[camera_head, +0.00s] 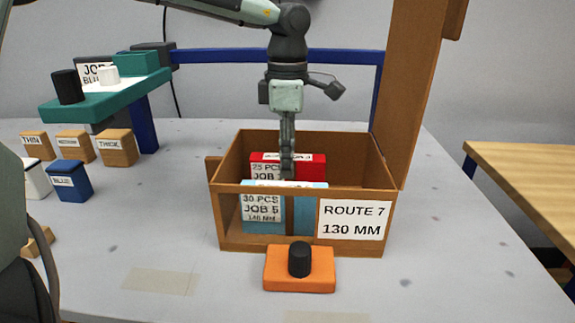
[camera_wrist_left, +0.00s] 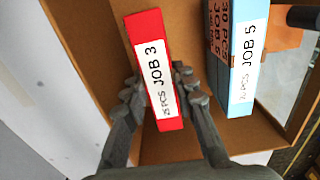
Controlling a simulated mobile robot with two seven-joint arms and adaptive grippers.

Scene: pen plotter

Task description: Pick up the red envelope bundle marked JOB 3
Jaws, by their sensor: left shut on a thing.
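The red envelope bundle (camera_head: 314,163) stands inside a brown wooden box (camera_head: 228,235) labelled ROUTE 7, 130 MM. In the left wrist view the red bundle (camera_wrist_left: 146,30) shows a white JOB 3 label. My left gripper (camera_head: 287,170) reaches down into the box from above. In the left wrist view its fingers (camera_wrist_left: 158,85) are shut on the red bundle, one on each side. A light blue bundle (camera_head: 262,222) marked JOB 5 stands in front of it in the box, and to its right in the left wrist view (camera_wrist_left: 236,60). My right gripper is not in view.
An orange block with a black knob (camera_head: 300,280) sits before the box. A brown post (camera_head: 408,90) rises at its right. A teal platform (camera_head: 105,97) and several small labelled blocks (camera_head: 117,148) stand at the left. A wooden table (camera_head: 530,170) is at the right.

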